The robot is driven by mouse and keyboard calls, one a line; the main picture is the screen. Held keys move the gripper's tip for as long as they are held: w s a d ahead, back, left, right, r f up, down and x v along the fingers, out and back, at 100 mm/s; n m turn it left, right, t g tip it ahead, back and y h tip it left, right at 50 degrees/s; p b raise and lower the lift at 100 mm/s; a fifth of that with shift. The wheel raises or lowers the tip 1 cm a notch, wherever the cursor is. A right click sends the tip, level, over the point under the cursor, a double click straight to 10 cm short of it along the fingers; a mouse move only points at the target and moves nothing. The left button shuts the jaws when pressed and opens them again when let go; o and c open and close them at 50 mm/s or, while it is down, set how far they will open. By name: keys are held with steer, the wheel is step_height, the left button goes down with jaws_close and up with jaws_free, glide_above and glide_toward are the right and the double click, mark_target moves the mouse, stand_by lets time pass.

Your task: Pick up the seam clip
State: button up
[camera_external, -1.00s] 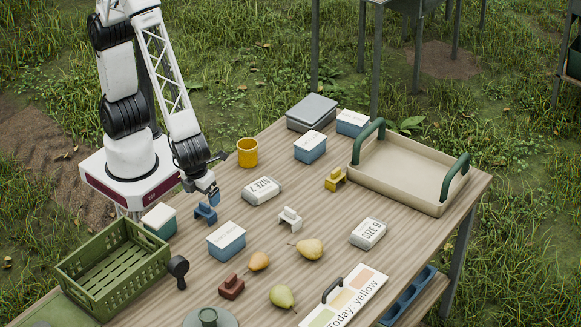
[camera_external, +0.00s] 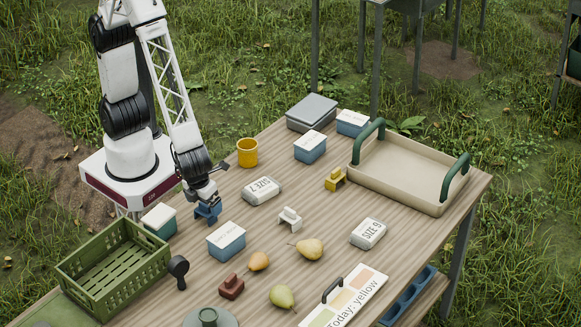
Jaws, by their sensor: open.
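Several small clip-like blocks lie on the wooden table; no label shows which one is the seam clip. A blue one (camera_external: 207,213) sits near the table's left edge, partly hidden by my gripper. A white one (camera_external: 289,218) is mid-table, a yellow one (camera_external: 335,180) lies near the tray, and a dark red one (camera_external: 231,287) lies towards the front. My gripper (camera_external: 208,199) points down, open, right over the blue clip. Whether its fingers touch the clip is too small to tell.
A blue box with a white lid (camera_external: 226,242) stands just in front of the blue clip, and another (camera_external: 159,220) stands to its left. A green crate (camera_external: 112,268), a size bag (camera_external: 262,190), a yellow cup (camera_external: 247,153), pears (camera_external: 310,249) and a beige tray (camera_external: 400,190) surround it.

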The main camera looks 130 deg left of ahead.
mark_target(205, 209)
steer(key=shift+a+f, duration=0.2)
steer(key=shift+f, duration=1.6)
steer(key=c, duration=1)
steer(key=shift+r, duration=0.15)
steer(key=shift+r, duration=0.75)
step_height(205, 209, up, 2)
steer(key=shift+r, duration=0.1)
steer(key=s+a, duration=0.1)
steer(key=s, duration=0.4)
steer(key=s+a, duration=0.1)
steer(key=s, duration=0.4)
steer(key=s+a+r, duration=0.1)
steer(key=s, duration=0.4)
steer(key=shift+s+a, duration=0.2)
steer(key=shift+s, duration=0.2)
